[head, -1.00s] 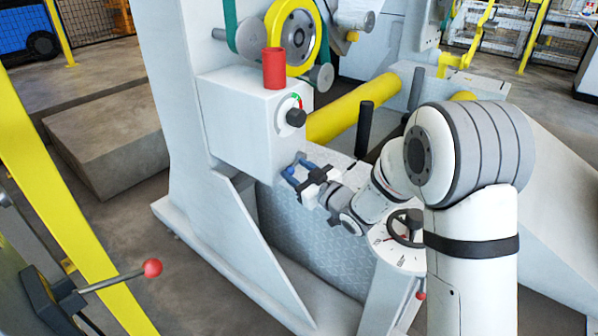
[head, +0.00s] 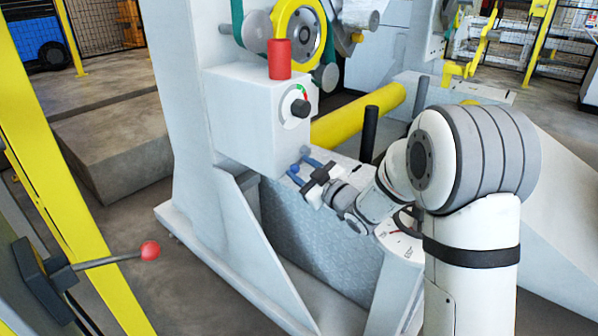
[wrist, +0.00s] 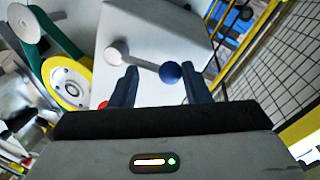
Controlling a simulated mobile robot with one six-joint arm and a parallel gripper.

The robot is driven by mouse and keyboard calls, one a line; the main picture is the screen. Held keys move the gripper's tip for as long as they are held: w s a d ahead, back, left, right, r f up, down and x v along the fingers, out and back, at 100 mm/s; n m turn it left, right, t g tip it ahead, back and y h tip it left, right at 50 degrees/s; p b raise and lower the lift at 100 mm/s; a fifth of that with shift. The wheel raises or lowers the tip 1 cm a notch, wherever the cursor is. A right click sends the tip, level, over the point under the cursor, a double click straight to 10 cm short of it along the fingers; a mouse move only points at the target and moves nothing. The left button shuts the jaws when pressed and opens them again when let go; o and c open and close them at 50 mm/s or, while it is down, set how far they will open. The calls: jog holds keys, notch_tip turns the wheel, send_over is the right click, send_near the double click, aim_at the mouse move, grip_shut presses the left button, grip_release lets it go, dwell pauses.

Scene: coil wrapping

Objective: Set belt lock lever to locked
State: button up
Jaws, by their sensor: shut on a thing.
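The belt lock lever (wrist: 146,62) has a grey round pivot and a dark blue ball knob (wrist: 170,72). It is on the white machine box (wrist: 150,30). In the head view the blue knob (head: 295,169) is by the box's lower right corner, below and slightly left of the pivot (head: 305,150). My gripper (head: 303,171) reaches it from the lower right. In the wrist view its two blue fingers (wrist: 160,84) stand on either side of the lever's knob end, shut on it. The exact finger contact is hard to see.
A black dial knob (head: 300,108) and a red cylinder (head: 280,58) are on the box above my gripper. A yellow roller (head: 358,114) and black post (head: 368,134) stand behind. A separate red-knobbed lever (head: 150,250) is at lower left.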

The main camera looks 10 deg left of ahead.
jog(key=shift+w+r, duration=0.15)
jog(key=shift+r, duration=0.1)
jog(key=o, duration=1.5)
jog(key=shift+w+f, duration=0.1)
jog(key=shift+f, duration=0.15)
jog(key=shift+r, duration=0.1)
notch_tip(320, 180, up, 10)
jog(key=p, duration=0.4)
jog(key=shift+c, duration=0.4)
